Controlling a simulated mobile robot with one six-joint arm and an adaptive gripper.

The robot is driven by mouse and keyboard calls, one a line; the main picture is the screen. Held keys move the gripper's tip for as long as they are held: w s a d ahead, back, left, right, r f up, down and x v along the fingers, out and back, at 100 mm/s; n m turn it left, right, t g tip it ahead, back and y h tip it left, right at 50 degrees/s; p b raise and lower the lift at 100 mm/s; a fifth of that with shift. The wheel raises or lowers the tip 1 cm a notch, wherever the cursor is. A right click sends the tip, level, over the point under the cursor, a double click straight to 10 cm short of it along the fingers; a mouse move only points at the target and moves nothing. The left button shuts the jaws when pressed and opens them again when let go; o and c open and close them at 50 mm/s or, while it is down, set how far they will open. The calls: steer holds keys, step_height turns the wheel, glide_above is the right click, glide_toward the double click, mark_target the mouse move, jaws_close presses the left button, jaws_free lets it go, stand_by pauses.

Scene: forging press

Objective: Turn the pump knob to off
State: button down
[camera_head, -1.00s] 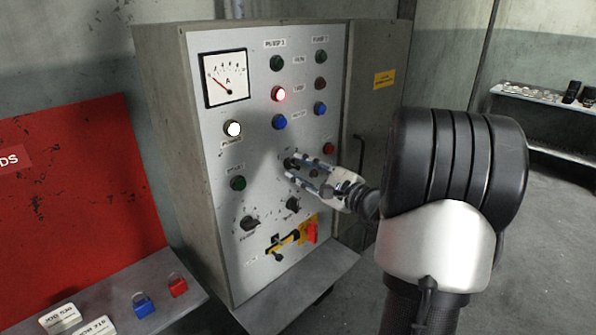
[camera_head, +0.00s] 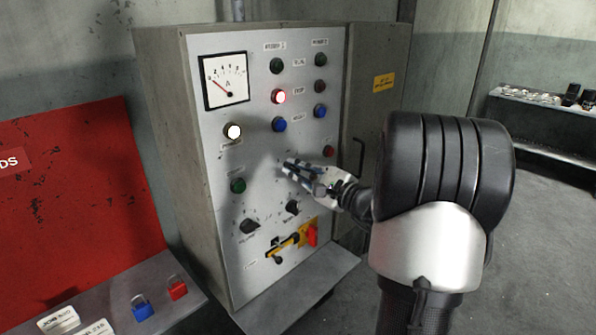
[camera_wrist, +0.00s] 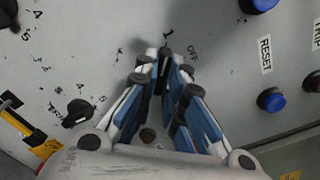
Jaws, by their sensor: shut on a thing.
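My gripper (camera_head: 288,165) is at the middle of the grey control panel's face, its fingers close together. In the wrist view, my gripper (camera_wrist: 166,58) is shut on a small dark knob (camera_wrist: 162,76), mostly hidden between the blue and white fingers. An OFF label (camera_wrist: 192,62) is printed just right of the fingertips. Another mark is printed above them. The visible part of the knob points roughly up in the wrist view, toward the upper mark and left of OFF; its exact setting is hard to tell. In the head view the fingers hide the knob.
Around the grip are a green button (camera_head: 238,185), a red button (camera_head: 328,151) and blue buttons (camera_head: 279,124). Two black dials (camera_head: 250,226) and a yellow-and-red switch (camera_head: 290,241) sit below. A lit red lamp (camera_head: 278,97) is above. A shelf with padlocks (camera_head: 141,306) is at left.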

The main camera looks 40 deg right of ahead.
steer(key=shift+m, duration=0.3)
steer(key=m+p, duration=0.2)
steer(key=m, duration=0.1)
steer(key=shift+r+m+p, duration=0.15)
steer(key=shift+m+p, duration=0.15)
steer(key=shift+p, duration=0.1)
steer(key=m+p, duration=0.4)
steer(key=m, duration=0.1)
steer(key=shift+m, duration=0.4)
steer(key=c, duration=1.7)
jaws_free()
